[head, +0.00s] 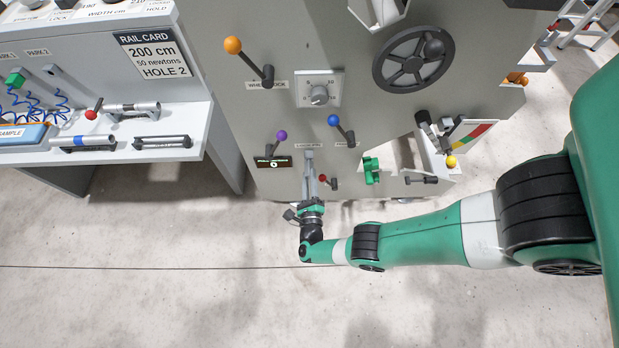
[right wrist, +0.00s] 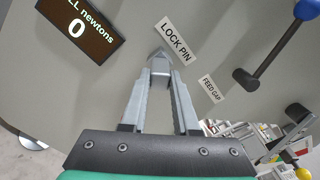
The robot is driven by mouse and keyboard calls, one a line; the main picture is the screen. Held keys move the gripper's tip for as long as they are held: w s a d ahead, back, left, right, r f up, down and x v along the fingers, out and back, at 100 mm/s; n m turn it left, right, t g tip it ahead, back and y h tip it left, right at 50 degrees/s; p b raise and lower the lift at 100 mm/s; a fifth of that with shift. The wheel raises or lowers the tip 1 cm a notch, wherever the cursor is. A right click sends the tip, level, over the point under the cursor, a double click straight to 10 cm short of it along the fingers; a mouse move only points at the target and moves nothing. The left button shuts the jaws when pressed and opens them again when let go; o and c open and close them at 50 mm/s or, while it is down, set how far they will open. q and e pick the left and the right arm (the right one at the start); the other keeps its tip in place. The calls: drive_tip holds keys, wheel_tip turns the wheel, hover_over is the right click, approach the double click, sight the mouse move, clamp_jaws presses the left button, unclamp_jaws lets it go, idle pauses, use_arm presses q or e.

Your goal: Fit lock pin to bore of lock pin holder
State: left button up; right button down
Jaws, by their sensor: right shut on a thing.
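My right gripper (head: 309,160) reaches up to the grey machine panel from below and is shut on a small grey piece, which I take to be the lock pin (right wrist: 160,66). In the right wrist view the long grey fingers (right wrist: 160,80) close around it, just below and left of the LOCK PIN label (right wrist: 175,40). The piece's far end is at or close to the panel face. The lock pin holder's bore is hidden behind the piece and fingertips, so I cannot tell whether the pin is in it. My left gripper is not in view.
A newtons display (head: 272,161) is left of the gripper. A red-knobbed handle (head: 326,181) and a green part (head: 371,170) are close on its right. Purple (head: 281,136) and blue (head: 334,120) lever knobs are above. The floor below is clear; a bench (head: 190,120) stands left.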

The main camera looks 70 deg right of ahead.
drive_tip(key=shift+d, duration=0.15)
drive_tip(key=c, duration=0.6)
unclamp_jaws()
drive_tip(key=v, duration=1.1)
drive_tip(key=shift+s+a, duration=0.1)
drive_tip(key=shift+a, duration=0.25)
